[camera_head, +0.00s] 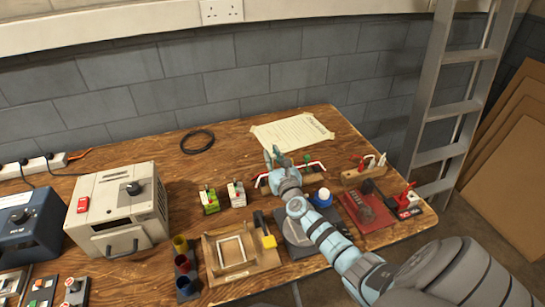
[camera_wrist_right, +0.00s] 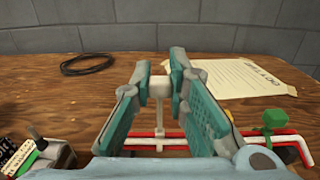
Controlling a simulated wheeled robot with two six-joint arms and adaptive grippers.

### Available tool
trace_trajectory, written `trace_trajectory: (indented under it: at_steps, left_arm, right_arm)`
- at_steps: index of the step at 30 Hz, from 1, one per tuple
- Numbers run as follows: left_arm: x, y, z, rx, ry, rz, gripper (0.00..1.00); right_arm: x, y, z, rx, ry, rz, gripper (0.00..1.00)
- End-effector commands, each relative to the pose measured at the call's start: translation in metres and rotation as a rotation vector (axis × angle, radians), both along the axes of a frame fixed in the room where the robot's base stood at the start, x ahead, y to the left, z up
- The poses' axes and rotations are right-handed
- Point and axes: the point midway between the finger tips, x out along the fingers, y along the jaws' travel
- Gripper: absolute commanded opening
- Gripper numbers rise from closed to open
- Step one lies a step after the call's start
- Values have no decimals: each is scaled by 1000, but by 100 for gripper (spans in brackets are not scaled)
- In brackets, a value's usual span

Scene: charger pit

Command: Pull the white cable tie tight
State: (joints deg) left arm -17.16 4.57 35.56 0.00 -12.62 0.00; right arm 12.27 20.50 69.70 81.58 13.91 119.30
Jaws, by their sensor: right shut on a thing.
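My right gripper (camera_head: 275,158) reaches over the bench to a red and white cable bundle (camera_head: 312,168). In the right wrist view, the teal pads of the right gripper (camera_wrist_right: 161,82) are shut on the white cable tie (camera_wrist_right: 159,88). A pale block of the tie shows between the fingertips, with a thin stem running down to the bundle (camera_wrist_right: 255,136). The pads hide part of the tie. I cannot tell how snugly the loop sits around the cables. My left gripper is not in view.
A green knob (camera_wrist_right: 273,119) stands beside the bundle, right of the fingers. A paper sheet (camera_head: 292,132) and a black cable coil (camera_head: 197,141) lie behind.

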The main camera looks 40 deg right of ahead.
Motion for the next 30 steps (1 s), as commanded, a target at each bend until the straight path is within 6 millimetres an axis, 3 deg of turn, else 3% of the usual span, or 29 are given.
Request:
trace_trajectory:
  at_steps: [1,9,10,14,23,26,30]
  left_arm:
    - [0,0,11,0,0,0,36]
    - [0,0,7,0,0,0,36]
    - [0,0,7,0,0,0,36]
    - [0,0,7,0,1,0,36]
    - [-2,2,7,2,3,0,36]
    - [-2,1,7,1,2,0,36]
    - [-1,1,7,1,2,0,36]
  right_arm:
    - [0,0,11,1,-1,0,0]
    - [0,0,8,0,-1,-1,0]
    - [0,0,8,0,-1,-1,18]
    - [0,0,8,0,-1,-1,37]
    - [-2,0,7,-1,-1,0,37]
    - [-13,4,7,-1,-2,0,37]
    - [-46,16,6,-1,0,2,37]
